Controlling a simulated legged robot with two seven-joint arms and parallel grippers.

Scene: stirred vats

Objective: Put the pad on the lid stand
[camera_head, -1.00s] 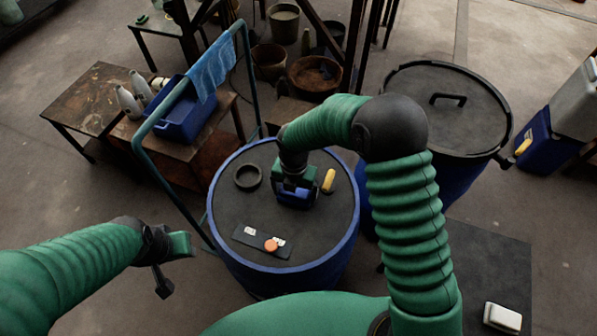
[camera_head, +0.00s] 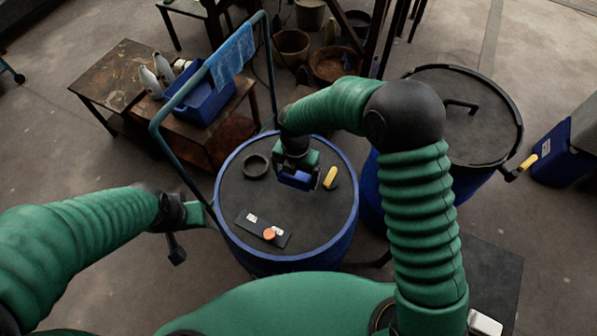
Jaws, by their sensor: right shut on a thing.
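My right gripper (camera_head: 296,172) points down over the dark top of the blue drum (camera_head: 287,267). It is shut on a blue block (camera_head: 296,180), which I take to be the pad. The gripper partly hides the block, and I cannot tell whether it clears the drum top. My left gripper (camera_head: 187,230) is empty, left of the drum, with its fingers apart. A dark, flat table (camera_head: 488,262) at the lower right may be the lid stand; I cannot be sure. A white block (camera_head: 485,323) lies at its near end, partly hidden by my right arm.
On the drum top are a dark ring (camera_head: 256,166), a yellow piece (camera_head: 330,177) and a dark plate (camera_head: 262,230) with an orange knob. A lidded vat (camera_head: 465,115) stands right. A blue rail (camera_head: 175,168) with a cloth (camera_head: 231,57) stands left.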

